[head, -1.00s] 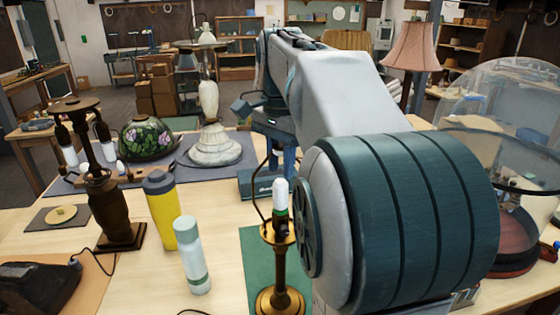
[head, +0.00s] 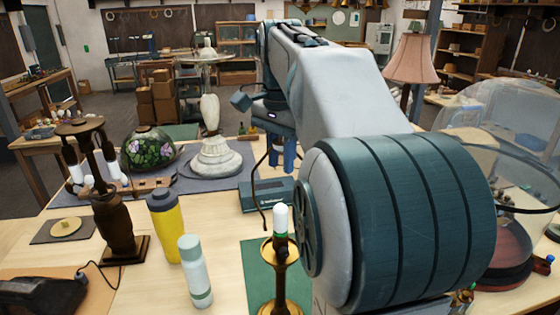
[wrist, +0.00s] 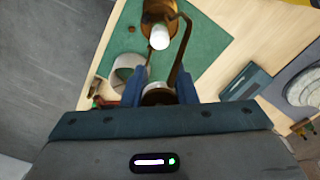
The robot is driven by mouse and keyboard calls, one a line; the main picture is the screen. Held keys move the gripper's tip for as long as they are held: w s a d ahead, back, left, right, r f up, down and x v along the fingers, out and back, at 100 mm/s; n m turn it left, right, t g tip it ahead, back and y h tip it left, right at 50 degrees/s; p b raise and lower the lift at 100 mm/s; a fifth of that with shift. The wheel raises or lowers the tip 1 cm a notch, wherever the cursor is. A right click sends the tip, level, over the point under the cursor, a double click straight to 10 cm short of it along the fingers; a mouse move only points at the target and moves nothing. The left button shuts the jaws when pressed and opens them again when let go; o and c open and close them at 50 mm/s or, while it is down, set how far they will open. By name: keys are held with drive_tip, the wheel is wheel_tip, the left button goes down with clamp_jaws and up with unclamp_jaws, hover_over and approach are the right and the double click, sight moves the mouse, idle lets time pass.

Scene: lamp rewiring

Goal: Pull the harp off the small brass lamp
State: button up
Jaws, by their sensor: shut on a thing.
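The small brass lamp (head: 281,281) stands upright on a green mat, with a white bulb (head: 281,219) on top. It also shows in the wrist view (wrist: 155,10), with its bulb (wrist: 160,38). The harp (head: 265,208) is a thin dark bent wire hanging below my gripper (head: 283,157). In the wrist view, my gripper (wrist: 161,92) is shut on the top of the harp (wrist: 184,55), between blue fingers. One harp leg ends in a bent foot beside the lamp's socket, apparently clear of it. The other leg's lower end is hard to make out. My arm hides the lamp's right side.
A yellow bottle (head: 166,228) and a pale bottle (head: 194,270) stand left of the lamp. A dark candlestick-style lamp (head: 115,225) is farther left. A teal box (head: 262,196) lies behind. A glass dome (head: 500,115) stands at the right.

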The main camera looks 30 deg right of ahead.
drive_tip(key=shift+r, duration=4.85)
drive_tip(key=shift+a, duration=0.1)
